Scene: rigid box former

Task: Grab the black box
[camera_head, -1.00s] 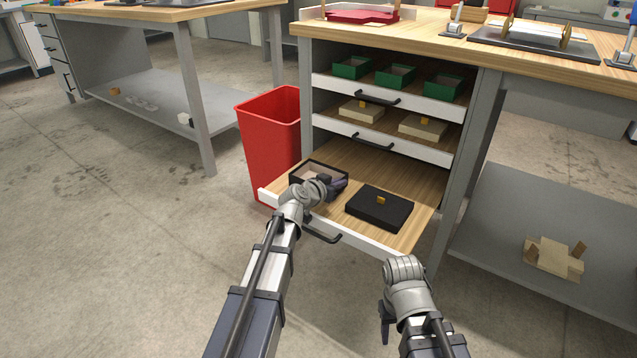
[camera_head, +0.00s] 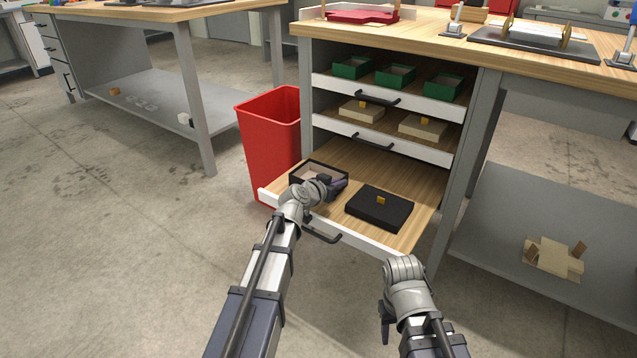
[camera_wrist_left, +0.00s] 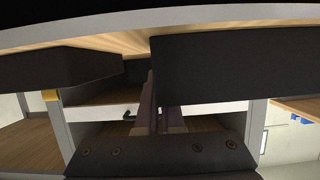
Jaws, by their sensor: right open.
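An open black box (camera_head: 306,167) with a pale inside sits at the left of the pulled-out bottom drawer (camera_head: 418,190). A flat black piece, like a lid, (camera_head: 372,207) with an orange knob lies to its right. My left gripper (camera_head: 338,186) is at the box's right side, and its fingers partly hide that side. In the left wrist view its fingers (camera_wrist_left: 160,115) are close together by the edge of a large black wall (camera_wrist_left: 235,65); I cannot tell whether they pinch it. My right gripper (camera_head: 385,325) is open and empty, pointing down in front of the drawer.
The drawer's white front and dark handle (camera_head: 322,236) lie under my left wrist. Upper drawers hold green boxes (camera_head: 396,76) and beige boxes (camera_head: 423,127). A red bin (camera_head: 268,140) stands left of the cabinet. The floor in front is clear.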

